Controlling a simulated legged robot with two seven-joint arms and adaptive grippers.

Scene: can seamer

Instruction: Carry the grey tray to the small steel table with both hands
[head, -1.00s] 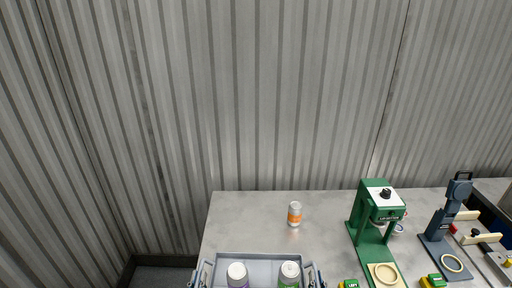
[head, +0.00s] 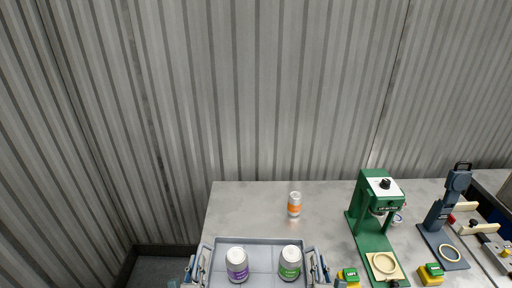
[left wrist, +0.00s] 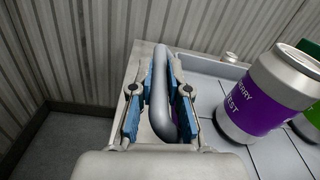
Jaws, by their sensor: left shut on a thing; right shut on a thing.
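The grey tray (head: 262,263) is at the bottom of the head view, in front of the bench. It carries a can with a purple band (head: 237,264) and a can with a green band (head: 290,262), both upright. My left gripper (head: 194,270) is shut on the tray's left handle; in the left wrist view its blue-padded fingers (left wrist: 160,105) lie on both sides of the grey handle bar (left wrist: 160,95). My right gripper (head: 319,270) is shut on the tray's right handle. The tray's near edge is cut off. I cannot make out the small steel table for certain.
An orange-banded can (head: 294,205) stands on the grey bench (head: 245,205). A green seamer (head: 372,225), a dark blue press (head: 446,217) and yellow-green button boxes (head: 348,277) stand to the right. A corrugated wall closes the back. Dark floor (head: 163,265) shows at left.

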